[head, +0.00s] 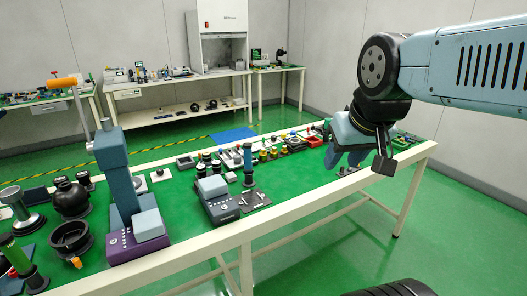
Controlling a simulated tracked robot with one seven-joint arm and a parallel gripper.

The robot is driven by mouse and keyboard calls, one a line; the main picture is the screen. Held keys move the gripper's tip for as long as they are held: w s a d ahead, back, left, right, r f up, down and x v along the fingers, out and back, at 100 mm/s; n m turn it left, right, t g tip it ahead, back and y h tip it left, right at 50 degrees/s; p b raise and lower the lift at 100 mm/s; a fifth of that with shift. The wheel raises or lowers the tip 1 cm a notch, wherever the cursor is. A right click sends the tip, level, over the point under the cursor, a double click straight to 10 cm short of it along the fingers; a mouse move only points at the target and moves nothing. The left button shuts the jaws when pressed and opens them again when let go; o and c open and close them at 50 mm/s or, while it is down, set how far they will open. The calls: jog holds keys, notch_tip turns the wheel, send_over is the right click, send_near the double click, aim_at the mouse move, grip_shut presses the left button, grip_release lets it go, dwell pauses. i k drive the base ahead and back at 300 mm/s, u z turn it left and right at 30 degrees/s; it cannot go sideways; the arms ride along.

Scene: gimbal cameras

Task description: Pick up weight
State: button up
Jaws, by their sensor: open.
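My gripper (357,162) hangs at the right, over the far right end of the green-topped table (300,190). Its jaws are open and I see nothing between them. No object can be told for certain as the weight. A dark rounded object (70,199) stands at the left of the table, with a dark ring-shaped object (70,239) in front of it. Small black-topped pieces (206,159) stand near the table's middle. All of these are well to the left of my gripper.
A purple-based device (140,243) with a tall blue-grey column stands at the left front. A grey device (215,198) sits mid-table. Small coloured items (275,152) and a red tray (313,140) line the far side. A white bench (180,91) stands behind. Green floor is clear at right.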

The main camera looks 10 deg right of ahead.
aim_at(274, 154)
jog(key=i, duration=0.85)
jog(key=z, duration=0.05)
